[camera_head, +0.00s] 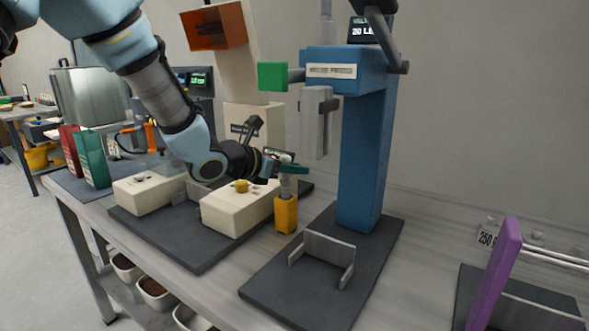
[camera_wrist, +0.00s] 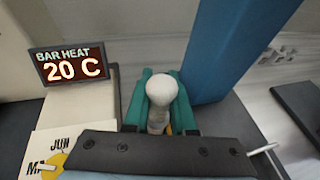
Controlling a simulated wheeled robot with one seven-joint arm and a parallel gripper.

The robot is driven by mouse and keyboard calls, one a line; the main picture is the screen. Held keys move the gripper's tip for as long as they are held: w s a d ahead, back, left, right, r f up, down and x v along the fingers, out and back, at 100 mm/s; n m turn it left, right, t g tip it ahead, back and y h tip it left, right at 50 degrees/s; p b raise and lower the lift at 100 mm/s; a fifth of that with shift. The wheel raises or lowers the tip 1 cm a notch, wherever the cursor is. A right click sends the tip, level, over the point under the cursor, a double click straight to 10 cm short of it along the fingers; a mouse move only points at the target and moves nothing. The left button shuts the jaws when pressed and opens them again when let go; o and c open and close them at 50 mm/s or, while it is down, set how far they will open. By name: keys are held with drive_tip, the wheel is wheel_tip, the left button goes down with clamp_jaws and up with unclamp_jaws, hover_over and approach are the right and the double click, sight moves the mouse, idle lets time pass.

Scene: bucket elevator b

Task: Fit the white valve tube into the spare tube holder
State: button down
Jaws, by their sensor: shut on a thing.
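My gripper (camera_head: 288,168) has green fingers and is shut on the white valve tube (camera_head: 288,187). In the wrist view the tube's rounded white top (camera_wrist: 161,88) sits between the two green fingers (camera_wrist: 160,105). The tube looks roughly upright. Its lower end meets the top of a small yellow block (camera_head: 286,214), which looks like the spare tube holder and stands on the bench. I cannot tell how far the tube's lower end is inside the block. In the wrist view only a sliver of yellow shows beside the tube.
A blue press (camera_head: 363,150) on a dark base stands close on the right, with a grey bracket (camera_head: 325,255) in front. A cream box with a yellow knob (camera_head: 238,208) is close on the left. A purple upright (camera_head: 494,272) stands far right. A "BAR HEAT 20 C" display (camera_wrist: 70,66) shows in the wrist view.

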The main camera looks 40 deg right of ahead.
sight(290, 181)
drive_tip(key=shift+f+b, duration=1.75)
drive_tip(key=shift+b, duration=0.15)
drive_tip(key=c, duration=0.7)
unclamp_jaws()
drive_tip(key=shift+f, duration=0.1)
drive_tip(key=shift+o, duration=0.2)
drive_tip(key=shift+a, duration=0.1)
drive_tip(key=v, duration=1)
drive_tip(key=shift+a+b, duration=0.25)
drive_tip(key=shift+b, duration=0.1)
drive_tip(key=w+a+f+m+y+p, duration=0.2)
drive_tip(key=a+m+y+p, duration=0.2)
drive_tip(key=a, duration=1.7)
drive_tip(key=w+a+f+m+t+y+p, duration=0.1)
drive_tip(key=w+a+f+m+y+p, duration=0.1)
drive_tip(key=a+m+y+p, duration=0.3)
drive_tip(key=a+m+y, duration=0.4)
drive_tip(key=a+m, duration=0.6)
drive_tip(key=a, duration=0.5)
drive_tip(key=shift+a+t+y, duration=0.3)
drive_tip(key=shift+a+y, duration=0.05)
drive_tip(key=shift+y, duration=0.05)
